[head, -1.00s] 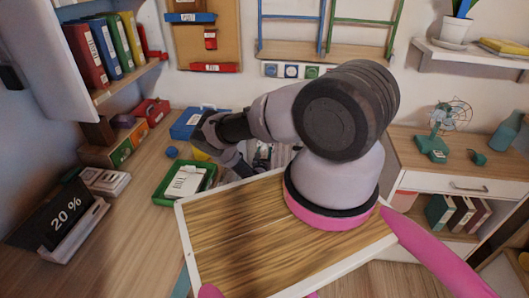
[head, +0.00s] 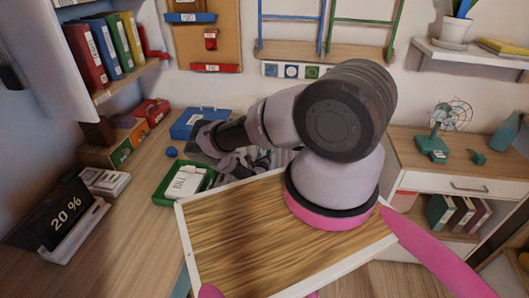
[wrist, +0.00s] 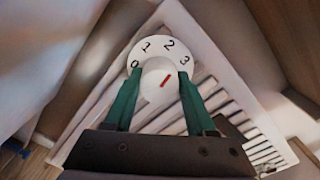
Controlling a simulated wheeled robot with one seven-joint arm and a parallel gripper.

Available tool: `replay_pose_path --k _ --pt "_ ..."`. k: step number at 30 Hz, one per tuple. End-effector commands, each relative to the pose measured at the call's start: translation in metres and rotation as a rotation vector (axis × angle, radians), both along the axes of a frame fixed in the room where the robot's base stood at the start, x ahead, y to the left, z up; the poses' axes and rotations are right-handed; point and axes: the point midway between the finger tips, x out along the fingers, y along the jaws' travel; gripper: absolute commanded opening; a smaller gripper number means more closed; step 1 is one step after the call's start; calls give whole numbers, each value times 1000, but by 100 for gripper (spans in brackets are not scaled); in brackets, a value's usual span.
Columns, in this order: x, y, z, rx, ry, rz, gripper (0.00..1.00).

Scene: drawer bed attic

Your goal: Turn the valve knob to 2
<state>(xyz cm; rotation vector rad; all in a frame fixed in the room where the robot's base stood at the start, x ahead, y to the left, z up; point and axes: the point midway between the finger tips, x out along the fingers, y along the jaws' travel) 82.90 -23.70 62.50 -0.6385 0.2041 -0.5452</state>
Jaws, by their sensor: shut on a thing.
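In the head view my wrist and gripper are above the desk's back part, and the knob cannot be made out there.
Behind the dial is a white ribbed panel (wrist: 215,98). On the desk are a green tray (head: 165,199) with a white box, a blue case (head: 199,121) and a black 20 % sign (head: 55,215). A white cabinet (head: 455,186) stands on the right.

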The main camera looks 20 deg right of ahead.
Motion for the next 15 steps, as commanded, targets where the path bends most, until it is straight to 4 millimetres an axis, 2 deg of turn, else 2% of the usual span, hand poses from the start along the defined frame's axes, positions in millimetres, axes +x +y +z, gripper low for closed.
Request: replay_pose_path --k 6,15 --pt "-1 1 -1 -104 71 0 0" --pt "-1 1 -1 -173 118 1 0"
